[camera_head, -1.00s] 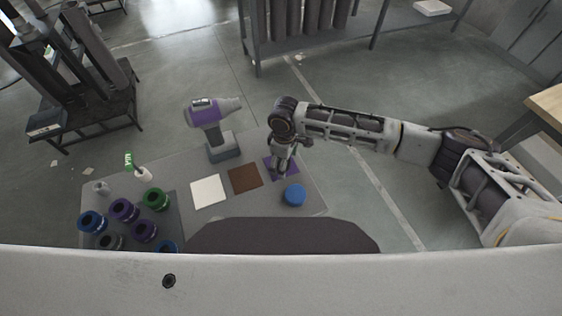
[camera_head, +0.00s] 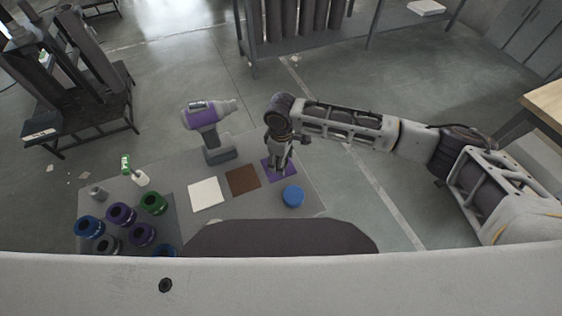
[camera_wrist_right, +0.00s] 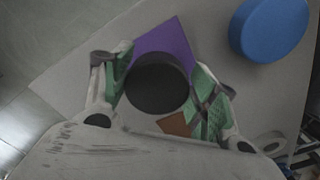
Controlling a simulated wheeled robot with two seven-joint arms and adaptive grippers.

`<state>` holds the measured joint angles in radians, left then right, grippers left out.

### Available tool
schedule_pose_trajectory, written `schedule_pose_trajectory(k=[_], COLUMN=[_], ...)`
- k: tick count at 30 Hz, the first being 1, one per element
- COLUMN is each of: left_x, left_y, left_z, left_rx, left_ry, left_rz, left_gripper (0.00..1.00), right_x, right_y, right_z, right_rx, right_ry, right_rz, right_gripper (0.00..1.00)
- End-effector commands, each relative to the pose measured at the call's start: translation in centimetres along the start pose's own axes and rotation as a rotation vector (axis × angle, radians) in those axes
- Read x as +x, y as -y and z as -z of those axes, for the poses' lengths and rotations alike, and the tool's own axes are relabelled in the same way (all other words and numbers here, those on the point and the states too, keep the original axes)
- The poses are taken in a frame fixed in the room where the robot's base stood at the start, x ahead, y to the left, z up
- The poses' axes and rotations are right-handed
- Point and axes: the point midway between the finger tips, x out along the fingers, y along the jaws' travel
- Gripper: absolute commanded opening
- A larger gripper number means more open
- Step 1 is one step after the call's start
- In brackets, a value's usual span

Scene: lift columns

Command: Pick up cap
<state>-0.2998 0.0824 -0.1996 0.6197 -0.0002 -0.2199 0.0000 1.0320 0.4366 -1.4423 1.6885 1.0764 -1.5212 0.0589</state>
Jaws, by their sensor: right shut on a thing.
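A dark round cap (camera_wrist_right: 157,84) sits between the green-padded fingers of my right gripper (camera_wrist_right: 160,92) in the wrist view. The fingers are shut on it, one on each side. In the head view my right gripper (camera_head: 277,164) points down over the purple square (camera_head: 289,166), and the cap is hidden by the hand. The purple square also shows beyond the cap in the wrist view (camera_wrist_right: 168,42). I cannot tell whether the cap touches the square. My left gripper is not in view.
A blue round thing (camera_head: 292,196) lies just in front of the purple square. Brown (camera_head: 242,180) and white (camera_head: 206,194) squares lie to the left, with a purple-grey drill (camera_head: 206,118) behind. Several coloured ring-shaped parts (camera_head: 121,214) crowd the table's left end.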

Motion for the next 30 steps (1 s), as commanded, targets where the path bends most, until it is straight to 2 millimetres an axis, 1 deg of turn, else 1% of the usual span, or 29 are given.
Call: schedule_pose_trajectory(k=[12,16,21,30], left_x=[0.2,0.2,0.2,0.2], left_y=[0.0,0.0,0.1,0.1], left_z=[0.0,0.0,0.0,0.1], left_rx=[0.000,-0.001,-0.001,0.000], left_ry=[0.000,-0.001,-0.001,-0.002], left_rz=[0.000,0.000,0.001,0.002], left_gripper=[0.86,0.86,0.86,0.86], right_x=[-5.9,-7.4,-8.3,-8.5], right_y=[0.0,-0.1,0.0,0.0], right_z=[0.0,0.1,0.0,0.0], right_rx=[0.000,0.000,-0.001,0.000], right_ry=[-0.002,-0.002,-0.001,-0.001], right_rz=[-0.001,-0.002,0.000,0.000], right_gripper=[0.34,0.34,0.34,0.34])
